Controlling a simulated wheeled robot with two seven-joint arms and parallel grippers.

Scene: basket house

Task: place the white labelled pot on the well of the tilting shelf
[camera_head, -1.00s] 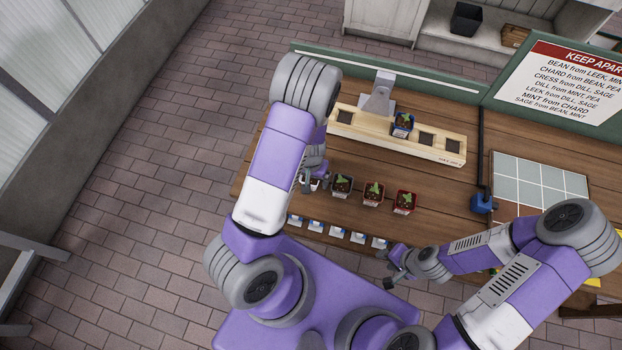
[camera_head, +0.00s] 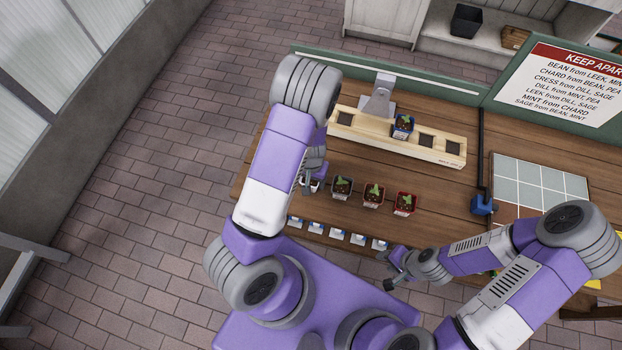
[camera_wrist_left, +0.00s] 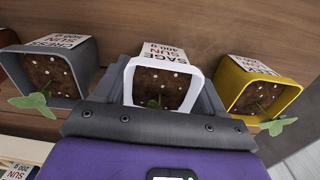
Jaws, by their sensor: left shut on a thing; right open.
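The white labelled pot (camera_wrist_left: 160,84) is between the fingers of my left gripper (camera_wrist_left: 158,90) in the left wrist view. Its label reads SAGE, and it holds dark soil and a small green sprout. My left gripper is shut on it. In the head view my left gripper (camera_head: 314,178) is at the left end of the pot row, and the white pot (camera_head: 314,186) is mostly hidden. The tilting shelf (camera_head: 375,141) is a pale wooden bar behind the row. A blue pot (camera_head: 402,126) sits in one well; three visible wells are empty. My right gripper (camera_head: 391,271) is open and empty near the front edge.
A grey pot (camera_wrist_left: 58,76) and a yellow pot (camera_wrist_left: 258,92) flank the white pot closely. Several small label cards (camera_head: 336,234) lie in front. A KEEP APART sign (camera_head: 572,80) stands at the back right.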

